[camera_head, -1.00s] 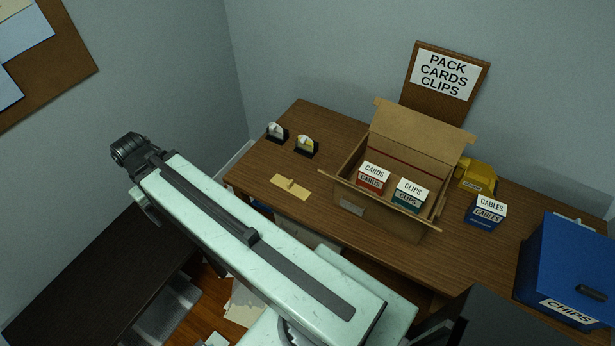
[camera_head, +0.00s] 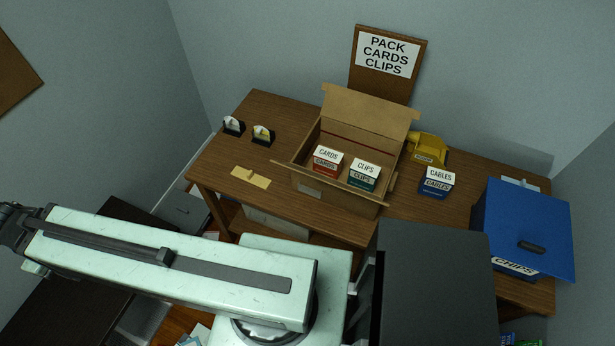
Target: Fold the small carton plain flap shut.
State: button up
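The small carton (camera_head: 309,188) is an open brown box on the wooden desk, holding a CARDS box (camera_head: 328,160) and a CLIPS box (camera_head: 364,175). A wide flap (camera_head: 368,113) stands up at its back. A narrow flap (camera_head: 331,187) sticks out along its front edge, and a short flap shows at its right side. I cannot tell which of them is the plain flap. My pale green arm crosses the lower left of the view, well away from the carton. My gripper is out of view past the left edge.
A blue CHIPS bin (camera_head: 525,230) stands at the desk's right. A CABLES box (camera_head: 437,182) and a yellow object (camera_head: 430,147) are right of the carton. Two small holders (camera_head: 263,135) and a tan piece (camera_head: 251,178) lie left. A dark grey block (camera_head: 435,275) stands in front.

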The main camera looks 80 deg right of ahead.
aim_at(319, 177)
jog(key=u, duration=0.5)
jog(key=i, duration=0.95)
jog(key=z, duration=4.3)
jog(key=i, duration=0.55)
jog(key=z, duration=0.1)
